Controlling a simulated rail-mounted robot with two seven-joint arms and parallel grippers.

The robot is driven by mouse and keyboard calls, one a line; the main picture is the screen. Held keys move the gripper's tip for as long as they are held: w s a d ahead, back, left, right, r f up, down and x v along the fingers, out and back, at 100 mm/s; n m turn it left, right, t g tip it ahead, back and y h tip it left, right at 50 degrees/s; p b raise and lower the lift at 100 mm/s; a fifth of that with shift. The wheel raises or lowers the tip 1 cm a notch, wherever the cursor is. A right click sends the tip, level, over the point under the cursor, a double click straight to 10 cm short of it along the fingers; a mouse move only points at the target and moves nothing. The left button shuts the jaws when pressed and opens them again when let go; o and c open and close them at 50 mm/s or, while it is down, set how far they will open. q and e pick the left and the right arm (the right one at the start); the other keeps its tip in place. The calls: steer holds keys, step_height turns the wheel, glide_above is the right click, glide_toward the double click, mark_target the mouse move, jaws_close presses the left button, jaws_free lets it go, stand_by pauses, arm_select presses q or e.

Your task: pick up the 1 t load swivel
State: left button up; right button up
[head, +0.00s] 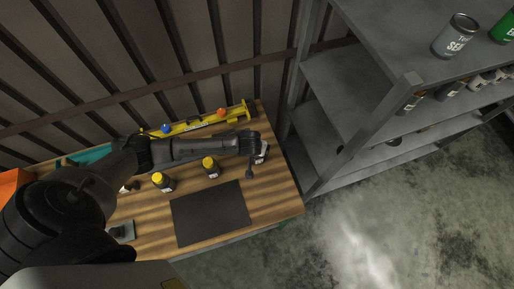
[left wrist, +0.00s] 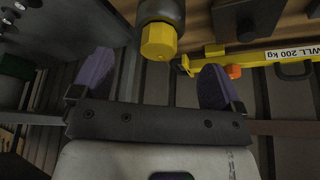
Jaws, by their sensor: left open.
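Two small dark pieces with yellow tops stand on the wooden bench in the head view: one on the left (head: 163,181) and one on the right (head: 210,166). Either could be the load swivel; no rating is readable on them. In the left wrist view, a dark cylinder with a yellow hexagonal end (left wrist: 158,42) lies ahead, across the gap between my fingertips. My left gripper (left wrist: 156,62) is open, with a purple finger on each side and nothing held. In the head view its arm reaches over the bench, with the gripper (head: 260,153) near the right edge. My right gripper is not visible.
A yellow beam (head: 205,124) marked WLL 200 kg lies along the back of the bench, with an orange part (left wrist: 234,71) on it. A dark mat (head: 211,213) covers the bench front. A grey shelf (head: 345,95) with cans stands at the right.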

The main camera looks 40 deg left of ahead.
arm_select(q)
steer(key=shift+x, duration=3.4)
jaws_close()
